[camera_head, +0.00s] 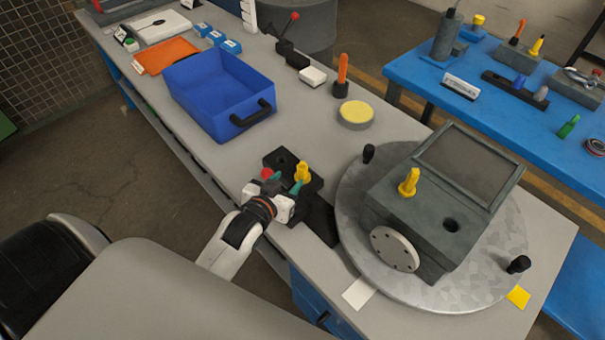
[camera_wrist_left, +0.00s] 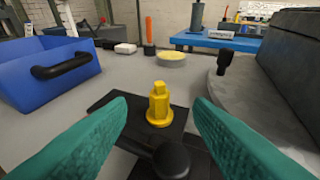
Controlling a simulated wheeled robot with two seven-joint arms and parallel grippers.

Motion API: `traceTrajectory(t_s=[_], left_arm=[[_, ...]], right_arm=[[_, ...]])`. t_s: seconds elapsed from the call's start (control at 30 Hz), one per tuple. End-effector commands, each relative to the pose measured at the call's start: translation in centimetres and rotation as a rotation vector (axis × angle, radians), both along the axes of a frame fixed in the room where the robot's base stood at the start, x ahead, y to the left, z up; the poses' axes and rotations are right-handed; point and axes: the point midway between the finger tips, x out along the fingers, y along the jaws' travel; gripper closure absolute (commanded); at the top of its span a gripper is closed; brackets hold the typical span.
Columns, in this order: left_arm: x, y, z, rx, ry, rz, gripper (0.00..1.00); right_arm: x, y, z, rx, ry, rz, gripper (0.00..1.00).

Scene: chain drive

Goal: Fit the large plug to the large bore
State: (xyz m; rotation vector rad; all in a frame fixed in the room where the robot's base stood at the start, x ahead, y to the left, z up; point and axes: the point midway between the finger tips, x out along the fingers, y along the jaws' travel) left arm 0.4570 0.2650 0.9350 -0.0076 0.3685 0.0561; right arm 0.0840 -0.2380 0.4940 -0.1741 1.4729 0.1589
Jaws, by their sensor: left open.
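A yellow plug (camera_head: 302,172) stands upright on a black holder (camera_head: 283,158). It also shows in the left wrist view (camera_wrist_left: 158,106), straight ahead. My left gripper (camera_head: 286,186) is open beside this plug. In the left wrist view its two teal fingers (camera_wrist_left: 160,104) are spread, with the plug centred in the gap beyond their tips and not gripped. A grey housing (camera_head: 390,208) carries another yellow plug (camera_head: 408,182) standing in its top and an open dark bore (camera_head: 450,224) nearer its front right. My right gripper is not in view.
The housing sits on a round metal plate (camera_head: 358,240) with black posts at its rim. A blue bin (camera_head: 195,103), a yellow-topped disc (camera_head: 355,114) and an orange-handled tool (camera_head: 342,75) stand farther back. A black round knob (camera_wrist_left: 171,160) is close below the fingers.

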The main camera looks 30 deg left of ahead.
Motion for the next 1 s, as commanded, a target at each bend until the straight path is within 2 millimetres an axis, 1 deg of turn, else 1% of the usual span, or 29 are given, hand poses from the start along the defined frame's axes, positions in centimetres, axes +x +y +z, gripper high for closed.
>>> traceTrajectory(t_s=[0.17,0.3,0.4,0.63,0.83,0.9,1.0], left_arm=[[2.3,0.3,-0.3,-0.002,-0.023,0.001,0.53],[4.7,0.4,-1.2,-0.002,-0.022,0.001,0.53],[5.9,0.4,-1.7,-0.002,-0.021,0.001,0.53],[7.2,0.5,-2.2,-0.002,-0.019,0.001,0.53],[9.7,0.6,-3.0,-0.001,-0.02,0.001,0.53],[10.6,0.7,-3.5,-0.001,-0.019,0.001,0.53],[11.3,0.7,-3.8,-0.002,-0.02,0.001,0.53]], right_arm=[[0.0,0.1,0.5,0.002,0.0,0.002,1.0],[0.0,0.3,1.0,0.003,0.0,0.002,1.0],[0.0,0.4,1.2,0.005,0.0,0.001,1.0],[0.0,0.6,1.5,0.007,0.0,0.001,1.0],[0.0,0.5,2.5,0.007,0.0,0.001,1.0],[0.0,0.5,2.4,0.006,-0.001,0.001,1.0],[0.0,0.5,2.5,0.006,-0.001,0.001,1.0]])
